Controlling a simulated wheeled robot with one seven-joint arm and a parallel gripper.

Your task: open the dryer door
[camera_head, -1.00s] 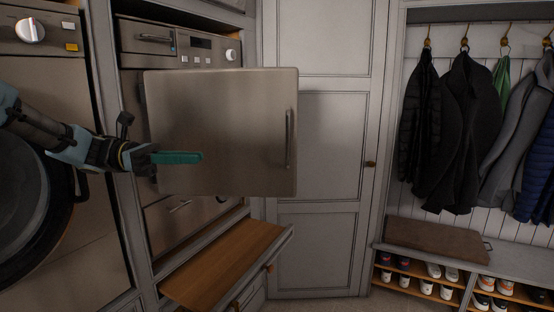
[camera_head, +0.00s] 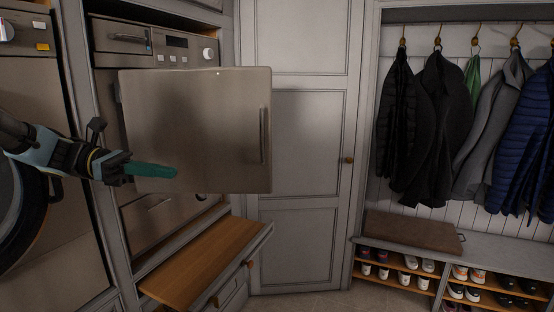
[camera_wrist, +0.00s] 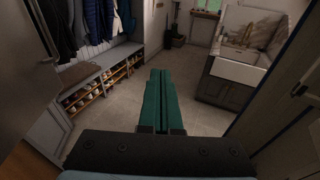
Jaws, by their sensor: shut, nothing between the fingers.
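The dryer door (camera_head: 200,130) is a flat metallic panel with a vertical bar handle (camera_head: 263,135) near its right edge. It stands swung out from the dryer (camera_head: 155,40), whose control panel shows above it. My gripper (camera_head: 172,172), with green fingers, is at the lower left of the door, on its near side. It is shut and empty, away from the handle. I cannot tell whether the fingers touch the door. In the wrist view the closed green fingers (camera_wrist: 158,105) point over open floor, and a metallic panel (camera_wrist: 25,70) fills the left edge.
A wooden pull-out shelf (camera_head: 205,262) juts out below the door. A washer (camera_head: 50,240) stands at the left. A grey cupboard (camera_head: 300,180) is behind the door. A bench with shoes (camera_head: 425,240) is at the right. The wrist view shows clear floor (camera_wrist: 120,110) and a sink (camera_wrist: 240,68).

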